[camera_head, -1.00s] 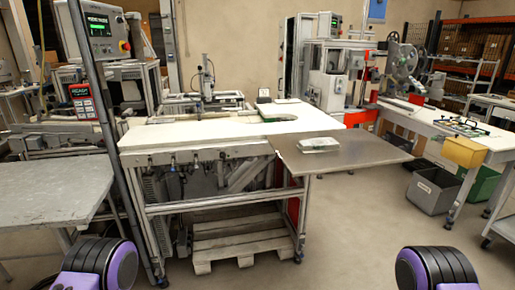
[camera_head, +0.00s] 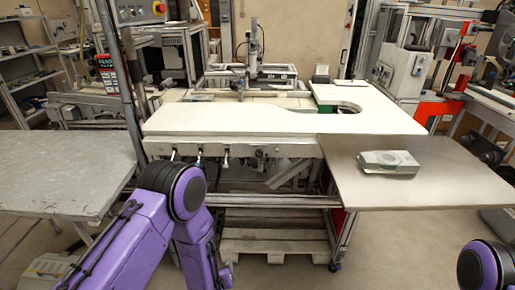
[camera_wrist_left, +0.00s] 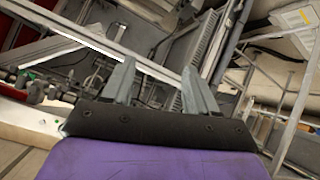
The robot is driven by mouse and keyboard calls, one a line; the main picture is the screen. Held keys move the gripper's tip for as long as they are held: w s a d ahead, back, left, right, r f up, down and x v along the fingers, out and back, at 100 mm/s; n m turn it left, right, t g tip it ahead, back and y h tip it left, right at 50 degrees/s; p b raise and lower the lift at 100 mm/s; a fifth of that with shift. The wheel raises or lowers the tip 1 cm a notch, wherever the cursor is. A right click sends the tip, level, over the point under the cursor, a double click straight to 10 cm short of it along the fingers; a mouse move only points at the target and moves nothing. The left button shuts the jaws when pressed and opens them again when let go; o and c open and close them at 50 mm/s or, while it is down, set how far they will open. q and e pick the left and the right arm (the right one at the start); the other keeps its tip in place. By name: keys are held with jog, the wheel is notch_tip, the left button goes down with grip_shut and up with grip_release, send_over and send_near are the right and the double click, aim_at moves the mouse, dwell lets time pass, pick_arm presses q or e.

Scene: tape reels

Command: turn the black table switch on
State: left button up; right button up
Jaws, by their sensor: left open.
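I cannot pick out a black switch for certain. A small dark-topped block (camera_head: 321,79) stands at the back of the white worktable (camera_head: 235,118). Several small fittings (camera_head: 228,157) sit along the table's front rail, too small to tell apart. My left arm reaches up in front of that rail, and its hand is not clear in the head view. In the left wrist view my left gripper (camera_wrist_left: 158,82) has its two grey fingers apart, with nothing between them. Metal framework shows beyond them. Only a purple part of my right arm shows, at the lower right.
A grey side table (camera_head: 70,172) stands at the left, with an upright pole beside it. A brown-grey board (camera_head: 440,185) juts out at the right with a pale block (camera_head: 389,162) on it. A wooden pallet (camera_head: 270,246) lies under the worktable.

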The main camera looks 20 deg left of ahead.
pick_arm(q)
jog(key=w+d+r+t+p, duration=0.1)
jog(key=w+d+r+t, duration=0.2)
jog(key=w+r, duration=0.65)
jog(key=n+t+y+p, duration=0.1)
jog(key=n+t+y, duration=0.1)
jog(key=n+t, duration=0.15)
send_near(258, 154)
jog(key=shift+m+t, duration=0.35)
jog(key=shift+t, duration=0.1)
jog(key=x, duration=0.2)
jog(key=p+x, duration=0.1)
jog(key=x, duration=0.5)
jog(key=shift+a+f+p, duration=0.1)
jog(key=shift+f+p, duration=0.2)
jog(key=shift+f, duration=0.1)
jog(key=shift+w+a, duration=0.15)
jog(key=shift+w, duration=0.25)
jog(key=c, duration=1)
pick_arm(e)
notch_tip(258, 154, up, 5)
jog(key=shift+s+f, duration=0.1)
